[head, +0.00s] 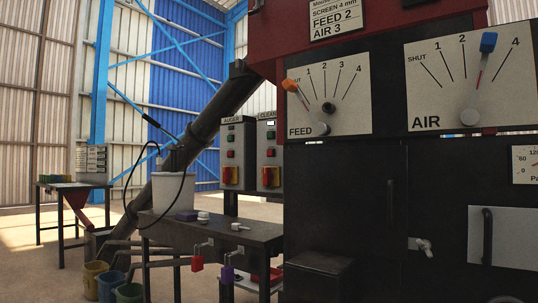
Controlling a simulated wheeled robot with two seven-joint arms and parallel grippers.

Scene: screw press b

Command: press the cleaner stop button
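The cleaner control box (268,161) is a grey panel in the middle of the head view, its label cut off at the right by the dark machine. A small red button (270,152), which looks like the stop button, sits below a green button (270,135). A red-and-yellow rotary switch (271,177) is lower on the same box. A similar auger box (232,158) stands just to its left with its own buttons and switch. Neither of my grippers shows in the head view, so their distance from the button cannot be seen.
The large dark machine (343,205) fills the right, with feed (328,95) and air (470,80) dials. A dark bench (215,232) with a white bucket (172,190) stands before the boxes. Coloured pots (129,293) stand lower left. A sloping dark pipe (205,125) passes behind.

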